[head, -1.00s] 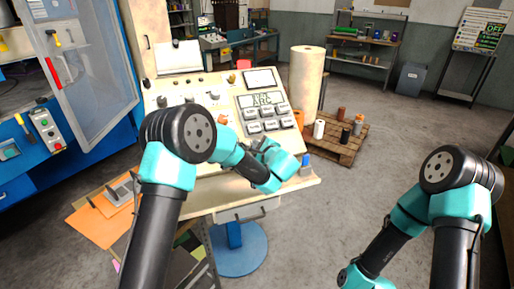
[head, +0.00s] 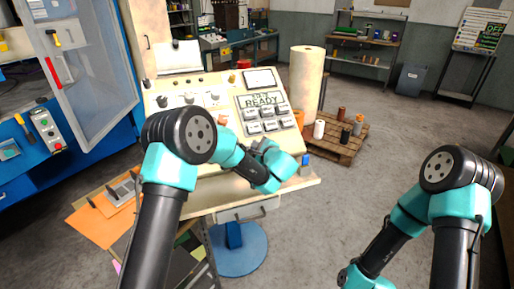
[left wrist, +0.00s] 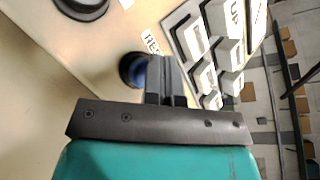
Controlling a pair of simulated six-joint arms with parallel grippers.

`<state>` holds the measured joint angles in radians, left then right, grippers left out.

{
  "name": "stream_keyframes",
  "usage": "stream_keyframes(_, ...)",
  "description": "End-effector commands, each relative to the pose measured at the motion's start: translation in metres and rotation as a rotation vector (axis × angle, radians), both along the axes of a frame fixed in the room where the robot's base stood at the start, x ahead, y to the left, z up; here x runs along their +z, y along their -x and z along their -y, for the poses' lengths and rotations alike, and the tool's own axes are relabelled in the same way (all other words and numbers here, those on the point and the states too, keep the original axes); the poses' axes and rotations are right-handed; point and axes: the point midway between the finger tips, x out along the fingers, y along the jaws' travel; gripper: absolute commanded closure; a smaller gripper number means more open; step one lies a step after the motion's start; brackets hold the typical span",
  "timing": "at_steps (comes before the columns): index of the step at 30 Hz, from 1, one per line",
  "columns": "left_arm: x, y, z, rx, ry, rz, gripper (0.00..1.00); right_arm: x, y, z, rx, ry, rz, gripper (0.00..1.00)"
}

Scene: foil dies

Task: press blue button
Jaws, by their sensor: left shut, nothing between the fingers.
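The blue button (left wrist: 131,70) is a dark blue round button on the cream panel in the left wrist view, beside a partly hidden label starting "RES" (left wrist: 151,43). My left gripper (left wrist: 166,66) is shut with nothing in it. Its fingertips overlap the button's right edge; whether they touch it I cannot tell. In the head view my left wrist is in front of the control console (head: 190,88) and hides the button. My right arm is at the lower right of the head view, with its gripper out of frame.
A black round knob (left wrist: 82,6) is at the upper left in the wrist view. A tall cream roll (head: 306,80) and a pallet (head: 342,142) stand right of the console.

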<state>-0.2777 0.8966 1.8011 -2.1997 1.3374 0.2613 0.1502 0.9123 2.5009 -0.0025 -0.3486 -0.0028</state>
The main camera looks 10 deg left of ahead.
Motion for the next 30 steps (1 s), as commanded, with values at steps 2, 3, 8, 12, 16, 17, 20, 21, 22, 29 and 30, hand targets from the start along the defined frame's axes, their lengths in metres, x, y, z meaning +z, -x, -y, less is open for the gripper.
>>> stream_keyframes(2,-0.001,0.0,0.0,0.001,0.0,-0.001,1.0,0.0,0.0,0.0,0.0,0.0,0.0,0.57)
stream_keyframes(3,-0.001,0.0,0.0,0.001,0.0,-0.001,1.0,0.0,0.0,0.0,0.0,0.0,0.0,0.57)
stream_keyframes(8,-0.001,0.0,0.0,0.0,0.0,-0.002,1.0,0.0,0.0,0.0,0.0,0.0,0.0,0.57)
stream_keyframes(12,0.0,0.001,0.0,0.0,0.0,-0.002,1.0,0.0,0.0,0.0,0.0,0.0,0.0,0.57)
stream_keyframes(16,0.004,0.003,0.002,-0.002,0.0,-0.001,1.0,0.0,0.0,0.0,0.0,0.0,0.0,0.57)
stream_keyframes(17,0.005,0.004,0.002,-0.002,0.0,-0.001,1.0,0.0,0.0,0.0,0.0,0.0,0.0,0.57)
stream_keyframes(20,0.009,0.007,0.004,-0.002,0.0,-0.001,1.0,0.0,0.0,0.0,0.0,0.0,0.0,0.57)
stream_keyframes(21,0.011,0.007,0.004,0.0,0.0,-0.002,1.0,0.0,0.0,0.0,0.0,0.0,0.0,0.57)
stream_keyframes(22,0.012,0.008,0.004,0.0,0.0,-0.002,1.0,0.0,0.0,0.0,0.0,0.0,0.0,0.57)
stream_keyframes(29,0.014,0.01,0.005,0.0,0.0,-0.002,1.0,0.0,0.0,0.0,0.0,0.0,0.0,0.57)
stream_keyframes(30,0.014,0.01,0.005,0.0,0.0,-0.002,1.0,0.0,0.0,0.0,0.0,0.0,0.0,0.57)
